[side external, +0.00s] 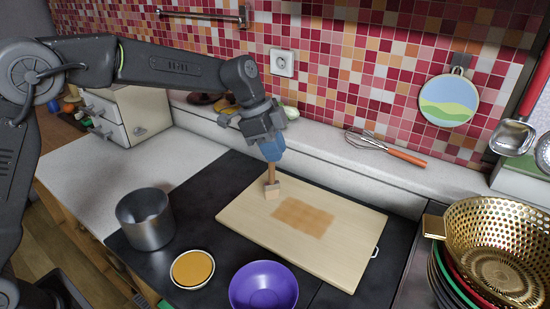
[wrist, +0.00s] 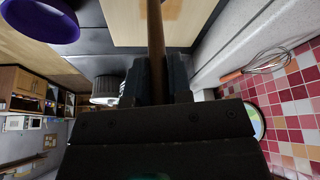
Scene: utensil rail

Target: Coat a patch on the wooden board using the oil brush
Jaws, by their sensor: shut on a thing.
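The wooden board (side external: 335,261) lies flat on the dark counter section, with a darker oiled-looking patch (side external: 303,216) near its middle. My gripper (side external: 271,159) is shut on the oil brush (side external: 271,180), which hangs nearly upright with its head down. The brush head is over the board's left part, left of the patch; whether it touches the board I cannot tell. In the wrist view the brush handle (wrist: 155,35) runs up between the fingers, and the board (wrist: 120,15) shows beyond. The brush head is out of that view. A shallow dish (side external: 192,268) of orange-brown liquid stands left of the board.
A metal pot (side external: 145,219) stands at the left, and a purple bowl (side external: 263,287) stands in front of the board. A gold colander (side external: 497,250) sits at the right. A whisk (side external: 385,147) lies on the back ledge. The tiled wall closes the back.

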